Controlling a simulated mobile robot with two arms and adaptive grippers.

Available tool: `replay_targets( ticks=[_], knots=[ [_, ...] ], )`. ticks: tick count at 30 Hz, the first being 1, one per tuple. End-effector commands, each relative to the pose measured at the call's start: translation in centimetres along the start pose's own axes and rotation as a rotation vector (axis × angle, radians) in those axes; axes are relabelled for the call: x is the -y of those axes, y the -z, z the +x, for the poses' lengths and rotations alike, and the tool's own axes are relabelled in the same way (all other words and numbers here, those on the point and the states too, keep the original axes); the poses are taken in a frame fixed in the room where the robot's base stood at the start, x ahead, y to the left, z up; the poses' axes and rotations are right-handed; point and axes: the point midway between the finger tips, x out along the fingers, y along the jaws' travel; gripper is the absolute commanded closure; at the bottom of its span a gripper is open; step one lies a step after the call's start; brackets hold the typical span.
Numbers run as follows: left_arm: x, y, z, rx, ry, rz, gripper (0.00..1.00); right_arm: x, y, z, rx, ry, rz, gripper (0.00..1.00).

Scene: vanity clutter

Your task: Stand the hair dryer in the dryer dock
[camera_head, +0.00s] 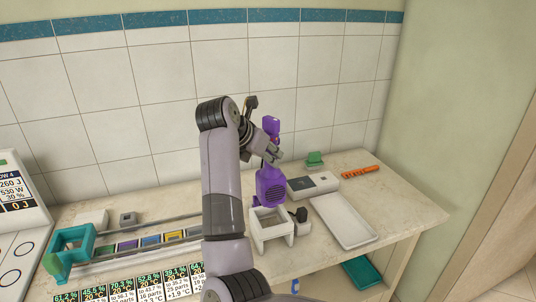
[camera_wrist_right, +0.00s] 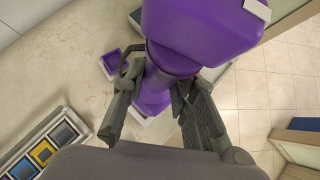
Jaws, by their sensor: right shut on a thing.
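A white open frame, seemingly the dryer dock (camera_head: 261,239), stands on the counter just below and in front of the dryer in the head view. I cannot tell whether they touch. My left gripper is not in view.
A white tray (camera_head: 345,238), a grey-white box (camera_head: 313,186), a small dark item (camera_head: 299,215), a green item (camera_head: 315,160) and an orange item (camera_head: 361,172) lie to the right. A teal holder (camera_head: 88,240) and a rack of coloured tiles stand left. The tiled wall is behind.

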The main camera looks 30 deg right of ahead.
Motion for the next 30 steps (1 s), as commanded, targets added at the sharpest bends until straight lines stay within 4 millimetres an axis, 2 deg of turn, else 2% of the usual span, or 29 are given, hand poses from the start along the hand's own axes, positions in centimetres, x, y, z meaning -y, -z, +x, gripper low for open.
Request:
replay_targets(
  ticks=[30],
  knots=[
    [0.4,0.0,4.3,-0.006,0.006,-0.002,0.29,-0.1,4.6,4.6,0.003,-0.002,0.003,1.0]
  ],
)
